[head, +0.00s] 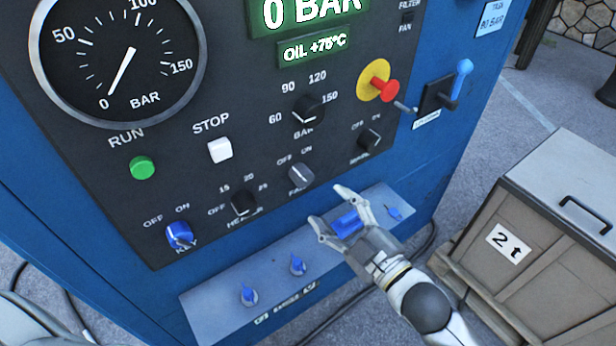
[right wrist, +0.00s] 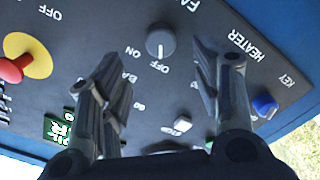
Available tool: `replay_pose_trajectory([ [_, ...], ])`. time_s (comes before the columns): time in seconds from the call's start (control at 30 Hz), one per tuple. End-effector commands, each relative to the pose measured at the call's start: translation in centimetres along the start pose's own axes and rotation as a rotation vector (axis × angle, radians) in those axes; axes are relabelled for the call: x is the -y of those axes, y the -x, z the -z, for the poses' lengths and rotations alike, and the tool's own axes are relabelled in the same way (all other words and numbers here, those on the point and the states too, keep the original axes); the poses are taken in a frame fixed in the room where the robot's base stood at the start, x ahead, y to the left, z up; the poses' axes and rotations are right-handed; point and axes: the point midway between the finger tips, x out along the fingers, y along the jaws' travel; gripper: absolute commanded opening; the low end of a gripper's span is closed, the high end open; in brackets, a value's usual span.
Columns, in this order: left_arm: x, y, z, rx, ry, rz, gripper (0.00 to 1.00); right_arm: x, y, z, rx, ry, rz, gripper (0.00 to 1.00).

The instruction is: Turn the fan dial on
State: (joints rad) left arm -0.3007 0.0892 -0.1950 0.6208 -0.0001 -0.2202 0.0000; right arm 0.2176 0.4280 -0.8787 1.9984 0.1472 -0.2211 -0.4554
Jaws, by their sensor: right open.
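The fan dial (head: 301,174) is a small round grey knob on the dark control panel, with OFF and ON printed above it. It also shows in the right wrist view (right wrist: 160,41), where its pale mark points towards OFF. My right gripper (head: 331,208) is open and empty, below and to the right of the dial in the head view. In the right wrist view its two fingers (right wrist: 158,68) stand apart, with the dial beyond and between them, apparently untouched. My left gripper does not show.
The black heater dial (head: 243,203) and blue key switch (head: 179,236) lie left of the fan dial. A black dial (head: 369,140) and red emergency knob (head: 378,87) lie right. Blue knobs (head: 297,265) stick out below. A crate (head: 540,220) stands at right.

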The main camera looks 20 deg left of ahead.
Motion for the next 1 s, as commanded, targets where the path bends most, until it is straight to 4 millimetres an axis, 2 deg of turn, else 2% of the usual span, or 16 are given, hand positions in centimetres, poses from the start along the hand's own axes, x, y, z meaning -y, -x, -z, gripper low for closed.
replay_pose_trajectory([
  [0.3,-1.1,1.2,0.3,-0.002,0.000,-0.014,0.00,-0.2,-5.9,0.2,-0.001,-0.003,-0.002,0.58],
  [0.5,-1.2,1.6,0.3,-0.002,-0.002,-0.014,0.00,-0.1,-8.5,0.1,0.000,-0.002,-0.002,0.58],
  [0.7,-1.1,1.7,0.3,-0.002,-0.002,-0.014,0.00,0.0,-9.5,0.0,0.001,-0.002,-0.001,0.58],
  [0.97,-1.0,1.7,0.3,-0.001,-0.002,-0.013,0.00,0.0,-9.6,0.0,0.001,-0.002,-0.001,0.58],
  [1.0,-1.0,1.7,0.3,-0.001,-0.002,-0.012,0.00,0.0,-9.6,0.0,0.001,-0.002,-0.001,0.54],
])
